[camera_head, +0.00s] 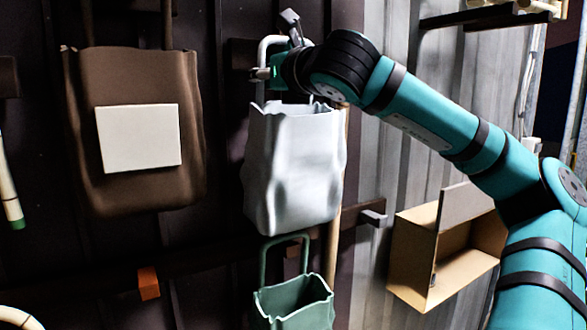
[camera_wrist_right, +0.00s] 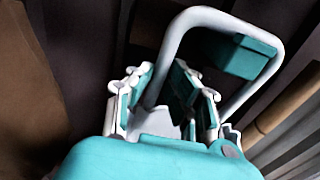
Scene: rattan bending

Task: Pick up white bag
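The white bag (camera_head: 294,165) hangs upright on the dark wall in the middle of the head view. Its pale loop handle (camera_head: 268,42) rises above the bag's mouth. My right gripper (camera_head: 283,48) is at this handle, above the bag, with the arm reaching in from the right. In the right wrist view, the handle (camera_wrist_right: 172,42) passes between the two spread fingers of the right gripper (camera_wrist_right: 168,92). The fingers look apart around one leg of the handle; contact is unclear. My left gripper is in neither view.
A brown bag (camera_head: 135,190) with a pale label hangs to the left. A green bag (camera_head: 295,306) hangs just below the white bag. An open tan box (camera_head: 470,262) is on the right, under my arm. A teal block (camera_wrist_right: 245,57) shows inside the handle loop.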

